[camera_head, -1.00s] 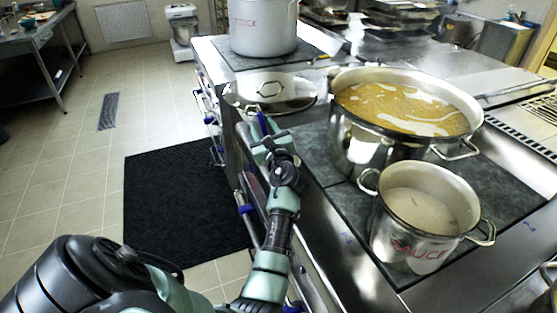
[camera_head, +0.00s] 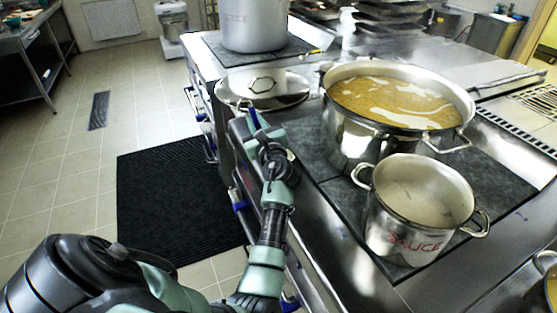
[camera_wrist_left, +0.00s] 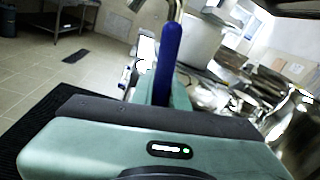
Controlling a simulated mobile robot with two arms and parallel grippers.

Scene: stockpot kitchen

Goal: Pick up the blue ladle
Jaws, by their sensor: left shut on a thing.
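The blue ladle shows only as a blue handle (camera_head: 253,117) in the head view, standing up at the tip of my left gripper (camera_head: 258,132). In the left wrist view the blue handle (camera_wrist_left: 168,58) rises between the fingers of my left gripper (camera_wrist_left: 163,95), which is shut on it. The ladle's bowl is not clearly visible in either view. The gripper is at the counter's left edge, just in front of the steel lid. My right gripper is not in view.
A steel lid (camera_head: 268,91) lies beyond the gripper. A large pot of soup (camera_head: 345,135) and a smaller pot marked SAUCE (camera_head: 400,228) stand to the right. A grey stockpot (camera_head: 254,27) stands farther back. Open floor with a black mat (camera_head: 175,200) is to the left.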

